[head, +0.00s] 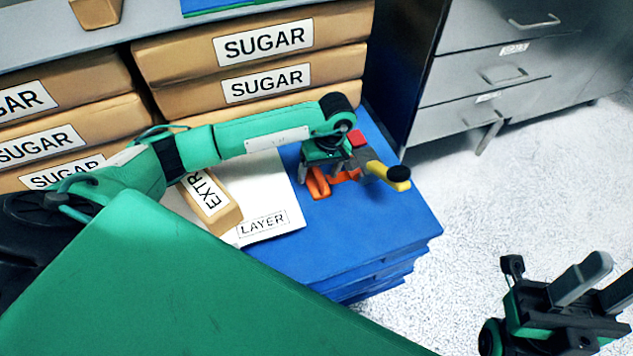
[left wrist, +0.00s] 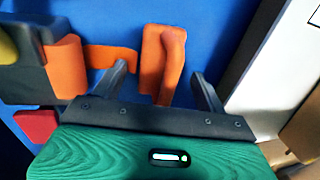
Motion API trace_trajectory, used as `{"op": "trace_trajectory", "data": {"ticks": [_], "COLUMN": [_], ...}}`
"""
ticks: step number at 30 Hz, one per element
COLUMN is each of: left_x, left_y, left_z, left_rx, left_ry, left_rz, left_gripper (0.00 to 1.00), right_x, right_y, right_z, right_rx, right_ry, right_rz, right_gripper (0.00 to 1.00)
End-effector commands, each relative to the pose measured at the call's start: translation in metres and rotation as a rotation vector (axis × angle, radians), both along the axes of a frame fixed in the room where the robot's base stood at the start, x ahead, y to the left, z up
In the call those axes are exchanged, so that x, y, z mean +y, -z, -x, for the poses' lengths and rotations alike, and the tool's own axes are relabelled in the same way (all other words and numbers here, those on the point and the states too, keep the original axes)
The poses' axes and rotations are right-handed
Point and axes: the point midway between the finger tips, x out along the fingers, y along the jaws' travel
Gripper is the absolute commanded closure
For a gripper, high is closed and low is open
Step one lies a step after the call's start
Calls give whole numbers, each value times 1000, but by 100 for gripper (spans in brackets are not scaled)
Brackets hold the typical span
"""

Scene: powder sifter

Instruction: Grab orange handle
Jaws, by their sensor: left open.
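The orange handle (head: 318,184) stands on the blue surface under my left gripper (head: 328,176). In the left wrist view the handle (left wrist: 163,60) shows between the two spread fingers of my left gripper (left wrist: 163,82), with gaps on both sides. The left gripper is open. I cannot tell how far down the fingers reach along the handle. More orange parts (left wrist: 66,68) of the same tool lie to the left in the wrist view. My right gripper (head: 606,277) is at the lower right of the head view, above the floor, its fingers apart and empty.
A yellow grip with a black end (head: 388,174) and a red part (head: 357,138) sit beside the handle. A white LAYER sheet (head: 272,205) and an EXTRA box (head: 210,205) lie left. Stacked SUGAR bags (head: 262,65) stand behind. Grey drawers (head: 485,85) are at right.

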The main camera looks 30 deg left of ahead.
Motion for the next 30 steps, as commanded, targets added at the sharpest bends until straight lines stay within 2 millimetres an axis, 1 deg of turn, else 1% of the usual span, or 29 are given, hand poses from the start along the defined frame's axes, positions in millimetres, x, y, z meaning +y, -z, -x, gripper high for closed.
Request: {"op": "trace_trajectory", "data": {"ticks": [1,3,11,12,14,15,19,20,26,30], "left_x": [0,1,2,2,2,2,2,2,2,2], "left_y": [8,13,14,14,14,14,14,14,14,9], "left_z": [1,2,2,2,2,2,2,2,1,1], "left_rx": [0,0,-1,-1,-1,-1,-1,-1,-1,-3], "left_ry": [-1,0,1,1,1,1,1,0,0,0], "left_rz": [0,0,0,0,0,0,0,0,0,0], "left_gripper": [26,26,26,30,42,50,75,78,79,79], "right_x": [0,0,0,0,0,0,0,0,1,1], "right_y": [1,0,-1,-1,-1,-1,-1,-1,-1,-2], "right_z": [-1,-1,-1,-1,-1,-1,-1,-1,-1,-1], "right_rx": [-3,-7,-7,-7,-7,-7,-6,-6,-5,-5], "right_ry": [0,0,-1,-1,-1,-1,-1,-1,-1,-1], "right_rz": [0,-1,-1,-1,-1,-1,-1,-1,-1,-1], "right_gripper": [64,64,64,64,64,64,64,64,64,64]}}
